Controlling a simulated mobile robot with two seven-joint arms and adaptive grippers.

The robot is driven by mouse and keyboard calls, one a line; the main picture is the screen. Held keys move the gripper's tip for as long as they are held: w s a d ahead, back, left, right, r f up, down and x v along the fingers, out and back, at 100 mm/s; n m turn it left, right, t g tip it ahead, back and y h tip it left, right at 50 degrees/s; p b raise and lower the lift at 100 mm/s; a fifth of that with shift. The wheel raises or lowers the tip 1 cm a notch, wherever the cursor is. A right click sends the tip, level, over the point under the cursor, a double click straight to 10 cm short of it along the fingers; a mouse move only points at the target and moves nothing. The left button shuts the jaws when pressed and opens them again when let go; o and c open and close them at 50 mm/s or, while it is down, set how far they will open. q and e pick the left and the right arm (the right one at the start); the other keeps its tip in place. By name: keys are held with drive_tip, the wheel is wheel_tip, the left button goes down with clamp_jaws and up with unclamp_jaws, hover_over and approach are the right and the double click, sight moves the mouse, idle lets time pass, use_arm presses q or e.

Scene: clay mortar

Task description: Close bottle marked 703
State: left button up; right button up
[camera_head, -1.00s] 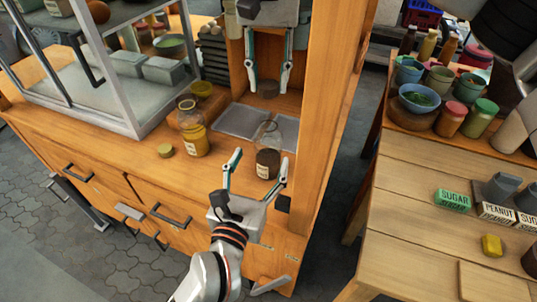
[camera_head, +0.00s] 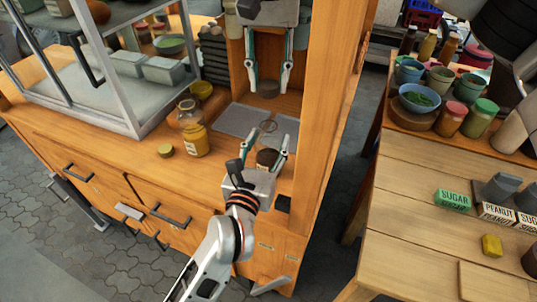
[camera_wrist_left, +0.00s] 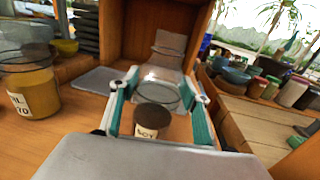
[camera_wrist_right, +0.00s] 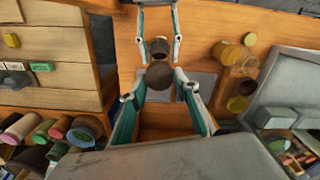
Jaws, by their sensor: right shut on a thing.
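A clear glass bottle with dark contents (camera_head: 267,158) stands upright and uncapped on the wooden counter; its label is hard to read in the left wrist view (camera_wrist_left: 148,121). My left gripper (camera_head: 264,148) is open, its fingers on either side of the bottle with gaps showing. My right gripper (camera_head: 269,84) is shut on a round dark brown lid (camera_head: 268,90) above and behind the bottle. In the right wrist view the lid (camera_wrist_right: 160,74) partly covers the view toward the bottle (camera_wrist_right: 158,47).
A jar with yellow contents (camera_head: 193,131) stands left of the bottle, a yellow-brown lid (camera_head: 165,151) near it. A grey plate (camera_head: 240,120) lies behind. A glass case (camera_head: 130,100) stands left; a wooden post (camera_head: 322,120) rises close on the right.

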sight(269, 98)
use_arm(q)
drive_tip(key=c, duration=0.6)
use_arm(e)
drive_tip(key=shift+f, duration=2.55)
drive_tip(key=shift+f, duration=0.9)
drive_tip(key=shift+f, duration=0.55)
